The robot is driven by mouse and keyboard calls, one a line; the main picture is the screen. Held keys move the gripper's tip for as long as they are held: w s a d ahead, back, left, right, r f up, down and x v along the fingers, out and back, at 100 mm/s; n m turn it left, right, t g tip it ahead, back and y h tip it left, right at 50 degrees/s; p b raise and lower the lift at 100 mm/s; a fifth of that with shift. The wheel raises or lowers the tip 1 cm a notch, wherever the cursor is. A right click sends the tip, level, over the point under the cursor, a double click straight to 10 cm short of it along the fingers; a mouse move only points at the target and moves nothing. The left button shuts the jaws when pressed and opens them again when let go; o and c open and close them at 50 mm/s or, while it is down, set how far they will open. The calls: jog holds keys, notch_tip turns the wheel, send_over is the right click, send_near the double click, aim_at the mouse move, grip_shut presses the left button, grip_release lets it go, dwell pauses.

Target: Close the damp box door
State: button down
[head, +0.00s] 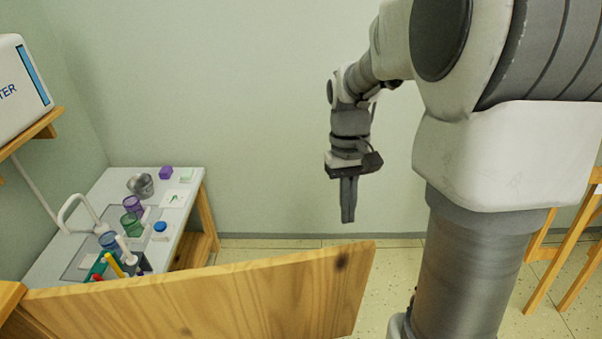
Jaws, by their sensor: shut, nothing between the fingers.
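A wooden door panel (225,297), which I take to be the damp box door, stands open across the lower part of the head view. Its left end meets a wooden body (12,298) at the lower left edge, mostly out of view. The inside of the box is hidden. My gripper (348,221) points straight down with its fingers together and nothing between them. In the picture it is just above the door's upper right corner, apart from it. Its depth relative to the door is hard to tell.
A small white table (100,187) with cups, a metal pot (140,185) and a faucet (85,212) stands at the left behind the door. A white box (20,85) sits on a wall shelf (30,133). Wooden legs (570,250) stand at the right. Floor beyond the door is clear.

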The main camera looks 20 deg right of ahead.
aim_at(354, 269)
jog(key=shift+s+a+f+b, duration=0.1)
jog(key=shift+s+f+b, duration=0.5)
jog(key=shift+s+f, duration=0.85)
jog(key=shift+s+d+f+b, duration=0.1)
jog(key=shift+s+f+b, duration=0.55)
jog(key=shift+f, duration=1.5)
jog(key=shift+s+a+f+b, duration=0.1)
jog(key=shift+s+f+b, duration=0.7)
jog(key=shift+f, duration=1)
jog(key=shift+s, duration=0.3)
